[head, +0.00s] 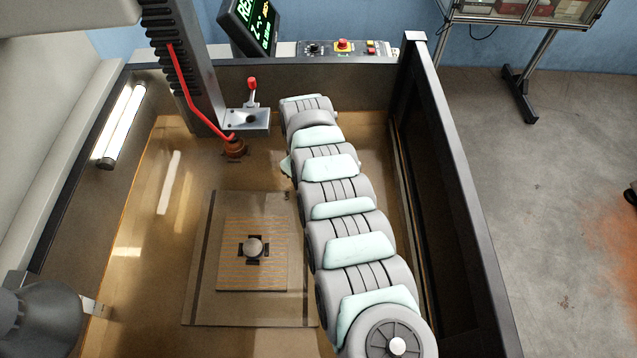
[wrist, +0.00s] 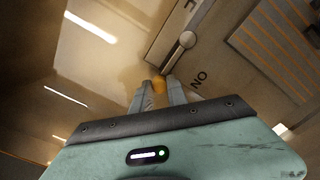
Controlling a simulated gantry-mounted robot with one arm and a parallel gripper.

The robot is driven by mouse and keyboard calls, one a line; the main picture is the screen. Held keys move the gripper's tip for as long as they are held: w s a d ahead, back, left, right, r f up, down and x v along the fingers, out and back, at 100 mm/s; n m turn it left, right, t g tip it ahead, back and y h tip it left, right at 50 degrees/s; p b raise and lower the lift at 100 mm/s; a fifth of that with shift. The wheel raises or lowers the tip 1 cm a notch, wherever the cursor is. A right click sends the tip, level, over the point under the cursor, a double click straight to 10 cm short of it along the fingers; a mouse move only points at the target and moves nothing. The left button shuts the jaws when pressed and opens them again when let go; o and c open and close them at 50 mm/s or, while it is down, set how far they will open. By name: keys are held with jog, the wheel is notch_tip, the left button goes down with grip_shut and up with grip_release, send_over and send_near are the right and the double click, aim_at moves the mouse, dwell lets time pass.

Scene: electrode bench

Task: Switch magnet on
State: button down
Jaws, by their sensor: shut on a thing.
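In the wrist view, my gripper (wrist: 160,88) is shut on the orange grip (wrist: 159,83) of a metal lever. The lever's rod runs up and right from the grip to a round silver pivot (wrist: 188,40) on the side of the magnet base (wrist: 165,40). The grip lies on the side where the letters "NO" or "ON" (wrist: 200,78) are printed. Another mark at the top edge is cut off. In the head view, the magnet base (head: 198,270) lies on the tank floor, and my arm hides the lever and my fingertips.
A ridged plate (head: 235,275) with a round-topped piece (head: 253,247) sits on the base. A machine column with a red cable (head: 180,80) and a red-knobbed lever (head: 252,85) stands behind. The dark tank wall (head: 450,180) rises to the right. The left tank floor is bare.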

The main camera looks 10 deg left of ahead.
dwell(0.3)
jog(key=c, duration=1.3)
grip_release()
notch_tip(320, 180, up, 11)
jog(key=shift+f, duration=0.1)
